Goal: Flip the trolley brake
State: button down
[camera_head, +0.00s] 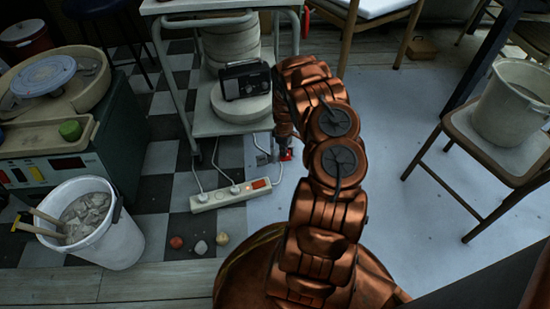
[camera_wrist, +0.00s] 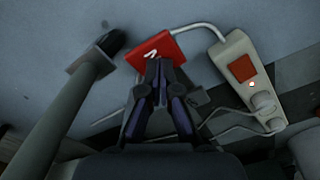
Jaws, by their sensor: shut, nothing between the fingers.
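The grey-white trolley (camera_head: 232,124) stands behind my arm in the head view, its lower shelf carrying a radio and a pale round stack. A flat red piece (camera_wrist: 172,47) with a white mark, which looks like the brake tab, lies in front of my gripper in the wrist view. It also shows as a small red patch (camera_head: 286,154) low beside my arm in the head view. My gripper (camera_wrist: 160,66) is shut and empty, its tips at the red piece's near edge; I cannot tell if they touch. My arm hides the trolley's near right corner.
A power strip (camera_head: 218,197) with cables lies on the floor near the red piece. A grey post (camera_wrist: 62,112) stands left of my gripper. A clay bucket (camera_head: 118,232) stands left; a chair (camera_head: 490,158) with a pail stands right. The blue-grey floor is mostly open.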

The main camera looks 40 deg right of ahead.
jog(key=shift+f, duration=0.7)
dwell(0.4)
jog(key=shift+r+p, duration=3.2)
jog(key=shift+r, duration=0.45)
jog(key=shift+f, duration=0.1)
